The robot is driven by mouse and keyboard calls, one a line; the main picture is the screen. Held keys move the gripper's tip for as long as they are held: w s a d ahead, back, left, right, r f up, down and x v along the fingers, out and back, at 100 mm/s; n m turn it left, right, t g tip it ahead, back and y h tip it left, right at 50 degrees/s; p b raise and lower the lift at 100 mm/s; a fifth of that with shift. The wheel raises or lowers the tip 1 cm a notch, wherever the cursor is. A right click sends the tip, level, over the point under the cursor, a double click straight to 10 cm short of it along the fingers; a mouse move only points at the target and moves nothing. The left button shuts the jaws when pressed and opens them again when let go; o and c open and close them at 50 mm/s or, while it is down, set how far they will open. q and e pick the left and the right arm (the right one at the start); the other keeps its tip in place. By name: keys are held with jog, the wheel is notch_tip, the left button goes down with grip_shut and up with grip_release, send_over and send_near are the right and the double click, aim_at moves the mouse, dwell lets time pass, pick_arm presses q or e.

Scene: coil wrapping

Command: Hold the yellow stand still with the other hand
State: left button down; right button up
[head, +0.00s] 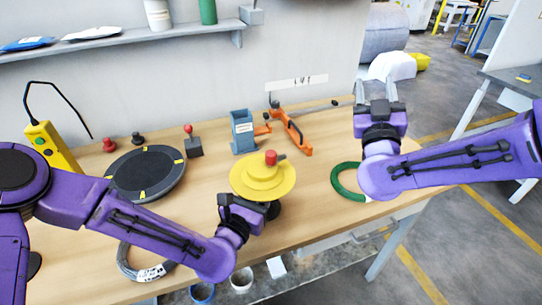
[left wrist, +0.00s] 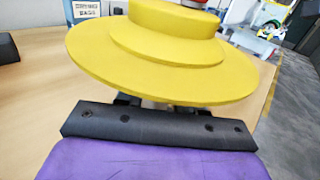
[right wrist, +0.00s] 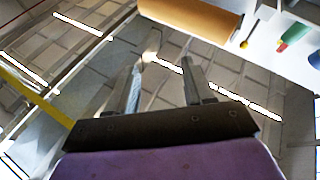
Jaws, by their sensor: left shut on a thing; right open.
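My right gripper (head: 376,92) is raised above the table's right side, open and empty. In the right wrist view its two fingers (right wrist: 163,88) are apart with only floor and distant things between them.
A green coil (head: 347,181) lies under my right forearm. A grey coil (head: 138,268) lies at the front left. Table (head: 318,166) is clear between the stand and green coil.

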jog(key=s+a+f+n+g+y, duration=0.3)
jog(key=s+a+f+n+y, duration=0.4)
jog(key=y, duration=0.4)
jog(key=n+g+y, duration=0.1)
jog(key=g+y, duration=0.4)
jog(key=g, duration=0.2)
send_near(275, 159)
jog(key=x, duration=1.1)
jog(key=shift+w+a+f, duration=0.1)
jog(key=shift+w+a, duration=0.05)
jog(key=c, duration=0.9)
